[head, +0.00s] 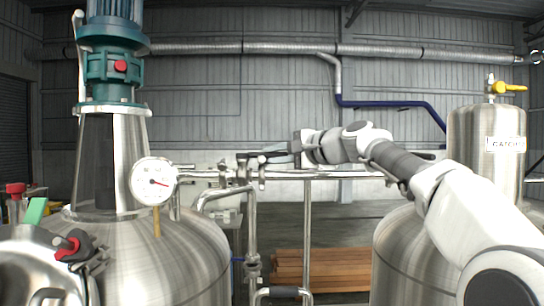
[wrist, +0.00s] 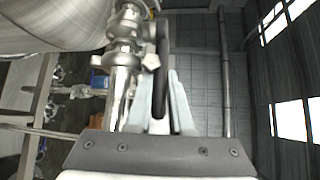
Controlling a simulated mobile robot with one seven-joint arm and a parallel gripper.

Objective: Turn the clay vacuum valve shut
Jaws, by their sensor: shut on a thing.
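The vacuum valve (head: 243,172) sits in the steel pipe run between the two tanks, just right of the gauge. Its dark lever handle (head: 262,156) points right, roughly along the horizontal pipe. My gripper (head: 284,151) reaches in from the right and is shut on the handle. In the wrist view, the pale fingers of my gripper (wrist: 167,108) lie either side of the dark handle (wrist: 163,65). The steel valve body (wrist: 124,45) stands just left of it. The handle's clay colour is hard to make out, and the fingers partly hide its end.
A round gauge (head: 154,183) and the left tank (head: 160,255) with its teal motor (head: 112,65) stand left. The catch tank (head: 487,125) with a yellow-handled valve (head: 509,88) stands right. A vertical pipe (head: 307,235) drops below my gripper. Planks (head: 325,268) lie behind.

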